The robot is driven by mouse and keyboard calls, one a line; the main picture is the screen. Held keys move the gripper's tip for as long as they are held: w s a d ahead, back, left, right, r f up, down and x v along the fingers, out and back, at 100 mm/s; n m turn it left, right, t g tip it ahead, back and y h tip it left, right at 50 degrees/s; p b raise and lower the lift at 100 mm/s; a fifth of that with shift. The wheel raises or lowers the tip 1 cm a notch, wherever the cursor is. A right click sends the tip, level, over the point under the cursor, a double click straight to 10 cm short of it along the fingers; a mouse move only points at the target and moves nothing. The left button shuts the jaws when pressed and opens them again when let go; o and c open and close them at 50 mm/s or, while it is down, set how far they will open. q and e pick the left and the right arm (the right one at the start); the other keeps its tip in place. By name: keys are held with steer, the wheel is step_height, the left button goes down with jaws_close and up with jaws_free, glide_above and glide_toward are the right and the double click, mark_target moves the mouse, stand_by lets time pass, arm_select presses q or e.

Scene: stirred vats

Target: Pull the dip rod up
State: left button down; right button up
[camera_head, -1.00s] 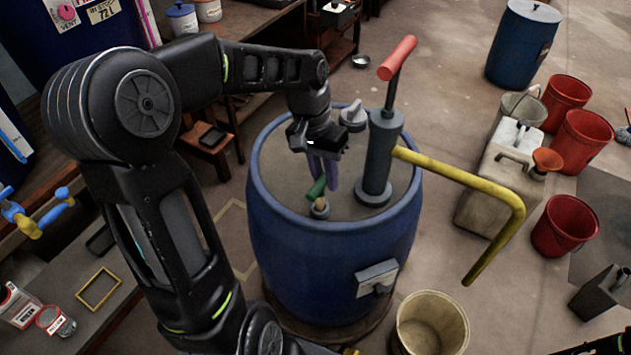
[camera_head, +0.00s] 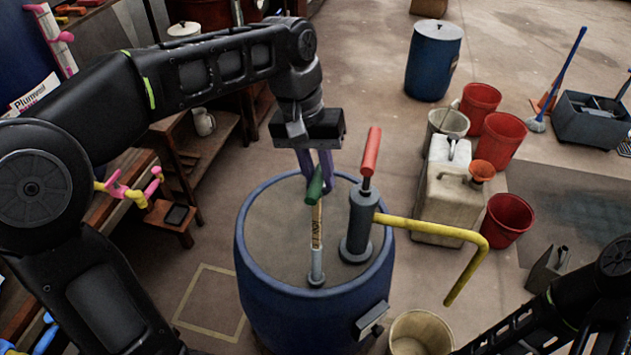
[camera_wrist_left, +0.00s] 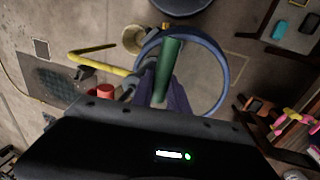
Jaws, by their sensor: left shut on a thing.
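The dip rod (camera_head: 317,226) stands in the top of the blue vat (camera_head: 310,308), with a length of its marked pale shaft showing above a grey collar (camera_head: 316,268). Its green handle (camera_head: 315,186) sits at the top, tilted in the picture. My left gripper (camera_head: 316,182) is above the vat with its purple fingers shut on the green handle. In the left wrist view the green handle (camera_wrist_left: 168,68) lies between the fingers, with the vat's round rim (camera_wrist_left: 222,66) below. My right arm shows at the lower right; its gripper is outside the picture.
A grey hand pump (camera_head: 360,222) with a red handle (camera_head: 371,152) and yellow spout pipe (camera_head: 440,230) stands on the vat, right of the rod. A beige bucket (camera_head: 420,334), a pale jerrycan (camera_head: 447,205) and red buckets (camera_head: 503,218) stand on the floor to the right.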

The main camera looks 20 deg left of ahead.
arm_select(q)
steer(key=shift+w+r, duration=0.1)
steer(key=shift+r, duration=0.45)
steer(key=c, duration=1.7)
jaws_free()
steer(key=shift+r, duration=0.1)
steer(key=o, duration=0.4)
steer(key=shift+f, duration=0.3)
